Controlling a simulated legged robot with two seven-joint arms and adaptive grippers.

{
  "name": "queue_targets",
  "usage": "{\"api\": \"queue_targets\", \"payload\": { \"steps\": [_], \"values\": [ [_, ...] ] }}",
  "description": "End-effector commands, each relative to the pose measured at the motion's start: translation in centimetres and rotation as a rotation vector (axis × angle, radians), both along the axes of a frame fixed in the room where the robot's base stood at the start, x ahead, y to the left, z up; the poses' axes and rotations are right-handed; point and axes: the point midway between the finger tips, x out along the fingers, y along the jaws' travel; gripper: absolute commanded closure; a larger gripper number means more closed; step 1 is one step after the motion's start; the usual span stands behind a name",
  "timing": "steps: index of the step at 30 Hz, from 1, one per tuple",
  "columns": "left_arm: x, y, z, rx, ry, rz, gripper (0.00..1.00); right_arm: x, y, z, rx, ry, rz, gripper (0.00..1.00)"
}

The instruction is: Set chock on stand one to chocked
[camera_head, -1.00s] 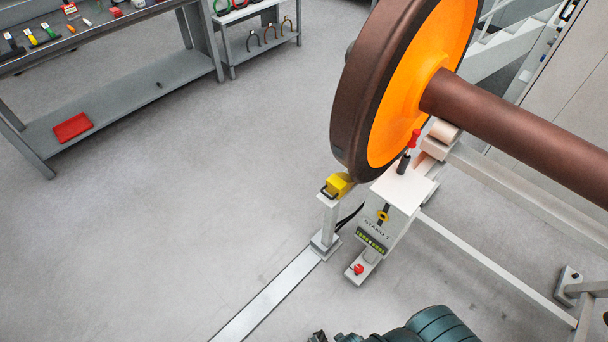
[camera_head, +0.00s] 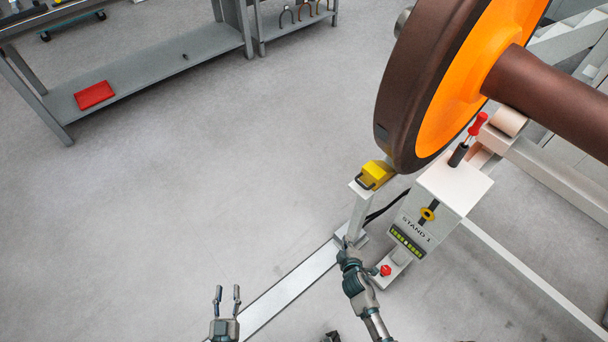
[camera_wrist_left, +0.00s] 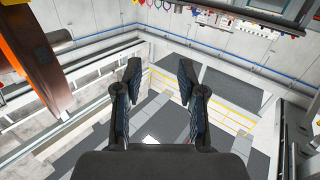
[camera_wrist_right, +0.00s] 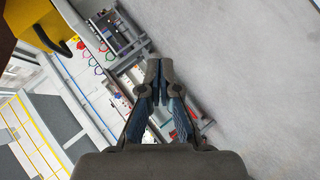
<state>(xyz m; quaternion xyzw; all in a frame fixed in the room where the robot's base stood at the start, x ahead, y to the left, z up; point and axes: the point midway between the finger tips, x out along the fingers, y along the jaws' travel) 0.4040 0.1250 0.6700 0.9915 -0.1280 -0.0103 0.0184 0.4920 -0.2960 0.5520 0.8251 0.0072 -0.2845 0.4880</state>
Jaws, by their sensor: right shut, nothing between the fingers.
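The yellow chock (camera_head: 376,174) with a dark handle sits on top of a pale post beside stand one (camera_head: 452,186), at the lower edge of the brown-rimmed wheel (camera_head: 402,85). I cannot tell whether it touches the wheel. In the right wrist view the chock (camera_wrist_right: 42,20) shows large at the upper left, with its handle. My right gripper (camera_head: 346,244) is shut and empty, below the chock and in front of the post's foot. It also shows shut in the right wrist view (camera_wrist_right: 159,62). My left gripper (camera_head: 228,292) is open and empty, further left, above the floor.
A pale floor rail (camera_head: 285,292) runs to the post. Stand one has a red-handled lever (camera_head: 477,125), a lit display (camera_head: 407,241) and a red knob (camera_head: 385,270). A grey bench (camera_head: 150,85) with a red tray (camera_head: 94,95) stands back left. The floor between is clear.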

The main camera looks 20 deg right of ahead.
Motion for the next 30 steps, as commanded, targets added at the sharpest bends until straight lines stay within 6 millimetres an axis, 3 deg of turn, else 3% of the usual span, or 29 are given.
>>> {"api": "queue_targets", "payload": {
  "steps": [1,3,6,9,13,23,30],
  "values": [
    [-0.4,-0.2,2.1,-0.054,-0.141,0.001,0.60,1.9,-1.0,0.1,-0.107,-0.065,0.019,1.00],
    [-1.3,0.1,7.8,-0.120,-0.343,0.007,0.60,4.1,-2.2,3.8,-0.254,-0.157,0.035,1.00],
    [-3.4,0.9,13.9,-0.193,-0.559,0.016,0.60,5.7,-3.4,8.0,-0.420,-0.244,0.036,1.00],
    [-5.2,1.6,17.4,-0.235,-0.688,0.022,0.60,6.3,-4.1,10.8,-0.520,-0.292,0.028,1.00],
    [-6.1,1.9,19.3,-0.255,-0.750,0.026,0.60,6.6,-4.3,12.4,-0.563,-0.316,0.022,1.00],
    [-6.1,1.9,19.5,-0.255,-0.754,0.025,0.60,6.8,-4.4,12.6,-0.561,-0.316,0.023,1.00],
    [-7.0,2.2,19.7,-0.279,-0.821,0.028,0.60,9.8,-5.6,12.4,-0.562,-0.316,0.024,1.00]
  ]
}}
